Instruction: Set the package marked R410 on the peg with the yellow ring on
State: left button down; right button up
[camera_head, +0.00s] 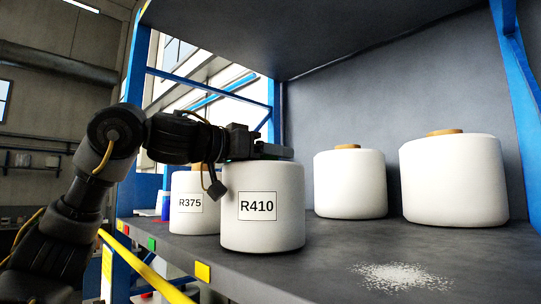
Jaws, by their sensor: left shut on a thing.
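The white package marked R410 (275,225) stands upright on the grey shelf, its black-on-white label facing me. My left gripper (268,152) is at the top of this package and shut on it; the fingers hide its top centre. Whether the package's base touches the shelf or is slightly above it, I cannot tell. No peg and no yellow ring can be made out. My right gripper is not in view.
A package marked R375 (187,222) stands close behind R410 on the left. Two unlabelled white packages (350,185) (455,185) stand to the right. The shelf (330,265) has a pale speckled patch (402,276) at front right. A yellow rail (150,270) runs below its edge.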

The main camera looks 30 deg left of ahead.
pick_arm(q)
jog(key=shift+f+b, duration=0.15)
jog(key=shift+b, duration=0.2)
dwell(0.4)
jog(key=c, duration=0.7)
grip_release()
jog(key=shift+c, duration=0.2)
jog(key=o, duration=0.3)
jog(key=shift+s, duration=0.15)
jog(key=shift+f, duration=0.15)
jog(key=shift+s+a+b, duration=0.15)
jog(key=shift+a+b, duration=0.05)
jog(key=shift+b, duration=0.1)
jog(key=b+v, duration=0.3)
jog(key=v, duration=0.7)
jog(key=shift+s+b, duration=0.2)
jog(key=shift+b, duration=0.2)
jog(key=shift+w+d, duration=0.1)
